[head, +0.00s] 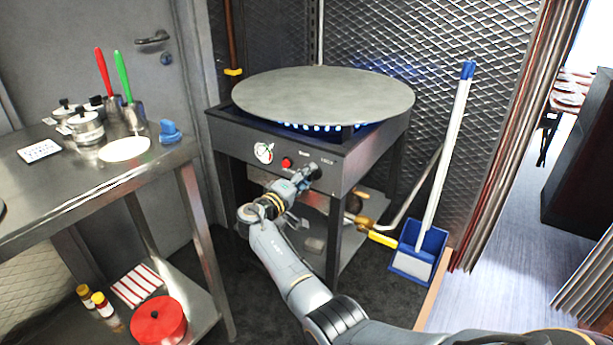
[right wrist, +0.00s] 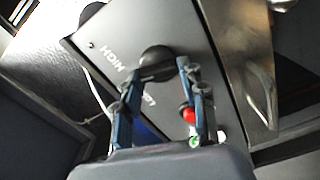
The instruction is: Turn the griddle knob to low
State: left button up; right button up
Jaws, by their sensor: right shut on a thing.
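The round griddle plate (head: 325,95) sits on a dark stand with blue flames lit beneath it. My right gripper (head: 306,178) reaches the stand's front panel. In the right wrist view, my right gripper (right wrist: 160,72) is shut on the black griddle knob (right wrist: 156,58), with one finger on each side. The word HIGH shows on the panel beside the knob, and another partly covered label sits below it. The knob's pointer is not visible, so I cannot tell its setting. My left gripper is not in view.
A red button (head: 287,162) sits on the panel left of the knob. A steel table (head: 100,185) with pots, utensils and a plate stands at the left. A blue dustpan (head: 418,255) with a white-handled tool stands at the right. A gas pipe with a yellow handle (head: 382,239) runs below.

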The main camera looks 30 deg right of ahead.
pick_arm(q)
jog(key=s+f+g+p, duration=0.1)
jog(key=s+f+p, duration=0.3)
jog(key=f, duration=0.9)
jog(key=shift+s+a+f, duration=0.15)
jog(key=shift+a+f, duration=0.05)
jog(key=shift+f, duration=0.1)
pick_arm(e)
jog(key=shift+f+n, duration=0.15)
jog(key=shift+n, duration=2.45)
jog(key=shift+f+n, duration=0.1)
jog(key=shift+n, duration=2.5)
jog(key=o, duration=1.1)
jog(key=shift+o, duration=0.2)
jog(key=shift+a, duration=0.1)
jog(key=v, duration=1.2)
